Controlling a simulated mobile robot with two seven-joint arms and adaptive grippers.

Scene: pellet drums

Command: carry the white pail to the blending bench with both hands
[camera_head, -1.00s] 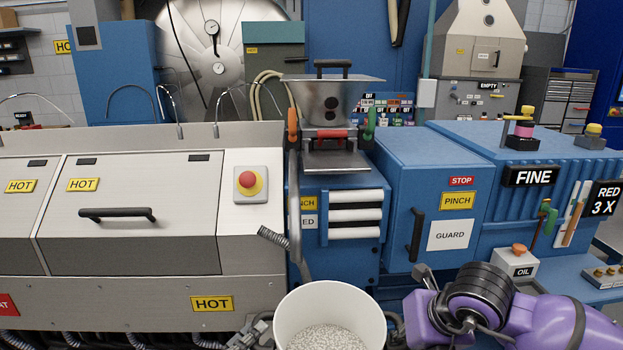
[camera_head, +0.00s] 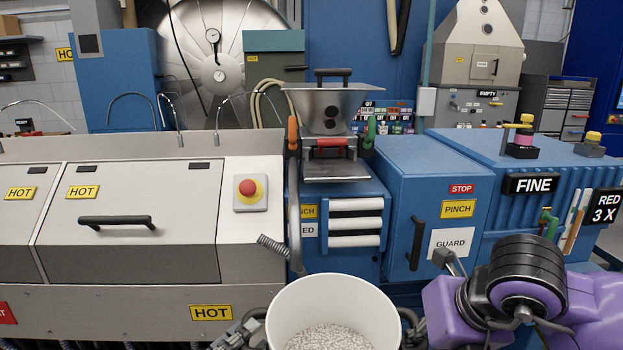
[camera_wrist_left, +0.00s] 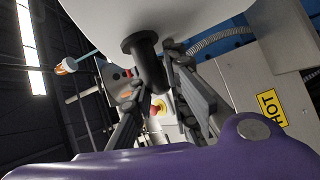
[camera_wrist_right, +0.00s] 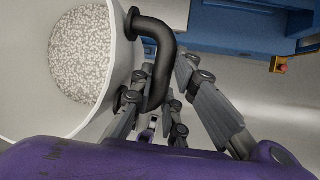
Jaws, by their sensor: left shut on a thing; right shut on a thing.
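The white pail (camera_head: 290,318) is at the bottom middle of the head view, upright, with pale pellets (camera_head: 328,338) inside. My left gripper (camera_head: 250,330) is at the pail's left side. In the left wrist view its fingers are shut on a black side handle (camera_wrist_left: 148,62) below the white pail wall (camera_wrist_left: 170,15). My right gripper (camera_wrist_right: 158,108) is shut on the other black handle (camera_wrist_right: 166,52) in the right wrist view, where the pellets also show. The right fingers are mostly hidden in the head view. I cannot tell which surface is the blending bench.
A steel machine with HOT labels (camera_head: 130,220) fills the left. A blue machine with a hopper (camera_head: 330,105) stands ahead. A blue GUARD cabinet (camera_head: 430,190) and a FINE unit (camera_head: 535,170) are at the right. A red stop button (camera_head: 248,187) sits on the steel machine.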

